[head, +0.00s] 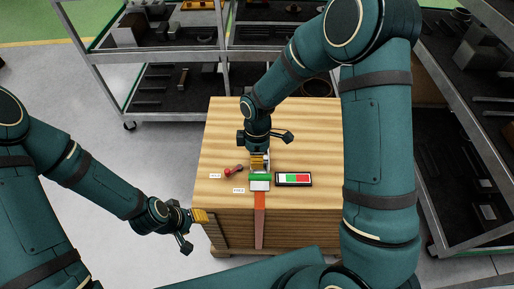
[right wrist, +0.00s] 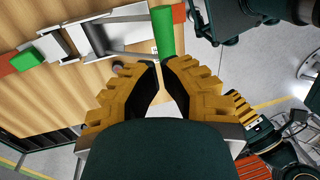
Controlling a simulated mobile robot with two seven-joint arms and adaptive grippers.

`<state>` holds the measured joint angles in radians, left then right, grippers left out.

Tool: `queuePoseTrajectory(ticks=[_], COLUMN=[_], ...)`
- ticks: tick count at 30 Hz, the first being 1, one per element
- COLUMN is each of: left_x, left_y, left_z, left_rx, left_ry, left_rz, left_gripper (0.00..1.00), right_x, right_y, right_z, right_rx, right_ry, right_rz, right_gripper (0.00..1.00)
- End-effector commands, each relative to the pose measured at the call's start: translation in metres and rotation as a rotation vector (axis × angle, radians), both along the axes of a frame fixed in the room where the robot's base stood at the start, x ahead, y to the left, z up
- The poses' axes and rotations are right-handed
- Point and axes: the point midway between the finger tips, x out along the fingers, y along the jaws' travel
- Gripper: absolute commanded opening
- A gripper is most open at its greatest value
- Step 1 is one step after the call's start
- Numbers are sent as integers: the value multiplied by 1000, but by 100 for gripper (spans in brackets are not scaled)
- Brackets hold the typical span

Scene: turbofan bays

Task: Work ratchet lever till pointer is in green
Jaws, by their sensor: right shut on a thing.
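The ratchet lever's green grip (head: 260,177) lies near the front edge of a wooden crate top (head: 225,130). My right gripper (head: 259,166) reaches down to it from behind. In the right wrist view its yellow fingertips (right wrist: 162,66) are close together at the near end of the green grip (right wrist: 163,31), shut on it. A gauge (head: 293,179) with white, green and red fields lies just right of the grip; its pointer is too small to make out. A red strap (head: 260,220) hangs down the crate's front. My left gripper (head: 195,217) is beside the crate's left front; its opening is unclear.
A red-knobbed part (head: 233,171) and two small white labels (head: 238,190) lie left of the grip. Metal shelving (head: 165,85) with parts stands behind, and more shelving (head: 485,150) stands at the right. The crate top's back left is bare.

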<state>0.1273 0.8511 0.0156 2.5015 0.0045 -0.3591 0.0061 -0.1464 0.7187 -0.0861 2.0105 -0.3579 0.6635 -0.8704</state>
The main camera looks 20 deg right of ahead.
Motion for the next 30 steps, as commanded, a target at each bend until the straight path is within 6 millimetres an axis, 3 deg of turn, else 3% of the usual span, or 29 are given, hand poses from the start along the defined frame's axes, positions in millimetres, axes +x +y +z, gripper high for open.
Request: queuePoseTrajectory(ticks=[3,9,23,30], left_x=[-1,-2,-2,-5], left_y=[0,0,0,-1], left_z=[-4,-7,-7,-17], left_rx=[0,-1,-2,-2], left_ry=[2,5,6,11], left_rz=[-2,-4,-4,-9], left_gripper=[45,45,45,45], right_x=[-4,-7,-7,-6], right_y=[1,2,2,2], right_z=[-20,-37,-40,-45], right_rx=[0,-1,-1,-13], right_ry=[1,0,-3,-50], right_rz=[1,1,1,2], right_gripper=[0,0,0,0])
